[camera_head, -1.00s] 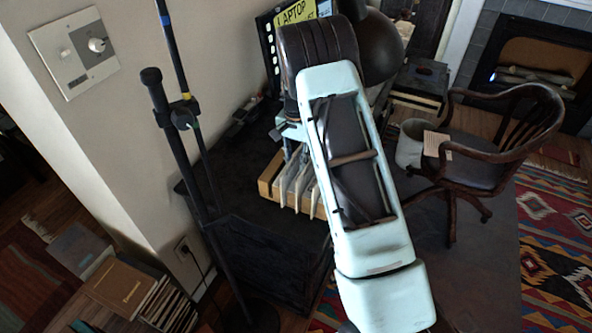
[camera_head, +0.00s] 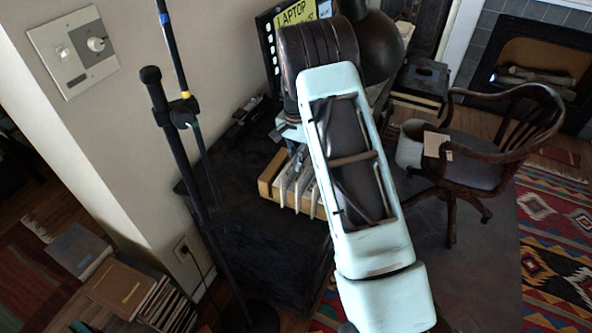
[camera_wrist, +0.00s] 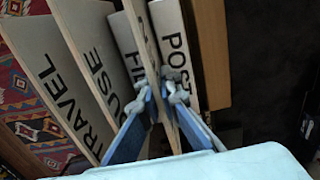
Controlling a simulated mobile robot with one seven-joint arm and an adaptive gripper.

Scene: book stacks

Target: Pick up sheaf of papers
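Several upright sheaves of papers (camera_head: 299,190) stand in a wooden holder (camera_head: 266,184) on a dark desk in the head view. The wrist view shows them large, with black labels: TRAVEL (camera_wrist: 66,82), one ending in OUSE (camera_wrist: 97,60), a partly covered one (camera_wrist: 127,50), a thin middle one starting with C (camera_wrist: 146,40), and POST (camera_wrist: 177,45). My gripper (camera_wrist: 167,88) points down with its blue-padded fingers on either side of the thin middle sheaf, at its near end. I cannot tell whether both fingers press on it. In the head view my gripper is mostly hidden by my arm.
A dark floor stand (camera_head: 176,150) rises left of the desk (camera_head: 235,160). A black lamp (camera_head: 372,48) and a LAPTOP sign (camera_head: 296,14) are behind my arm. A wooden chair (camera_head: 475,170) stands at the right. Books (camera_head: 125,287) are at the lower left.

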